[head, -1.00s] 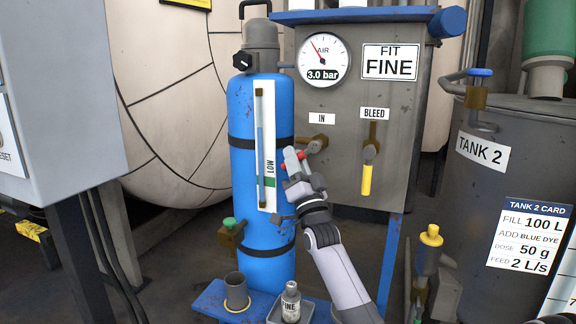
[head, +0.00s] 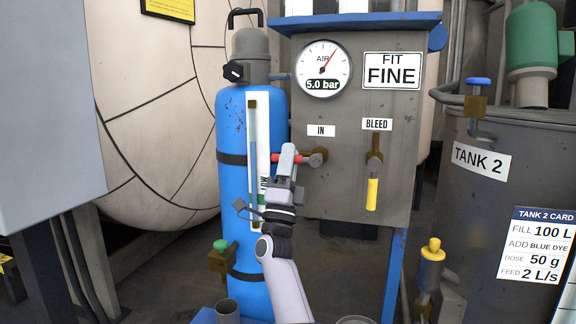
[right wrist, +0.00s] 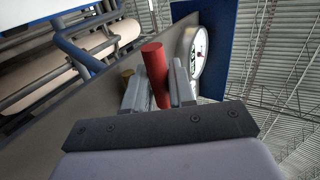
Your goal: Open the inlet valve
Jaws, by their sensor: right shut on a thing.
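The inlet valve (head: 316,157) sits under the IN label (head: 321,130) on the grey panel. Its red handle (head: 278,158) points left, roughly level. My right gripper (head: 286,160) is shut on this handle. In the right wrist view the red handle (right wrist: 155,68) stands between the two fingers of my right gripper (right wrist: 158,88). The air gauge (head: 323,69) above reads 5.0 bar. My left gripper is not in view.
The bleed valve (head: 373,170) with a yellow handle hangs down to the right on the same panel. A blue cylinder (head: 232,130) with a level strip stands close behind my right arm. Tank 2 (head: 480,215) stands at the right.

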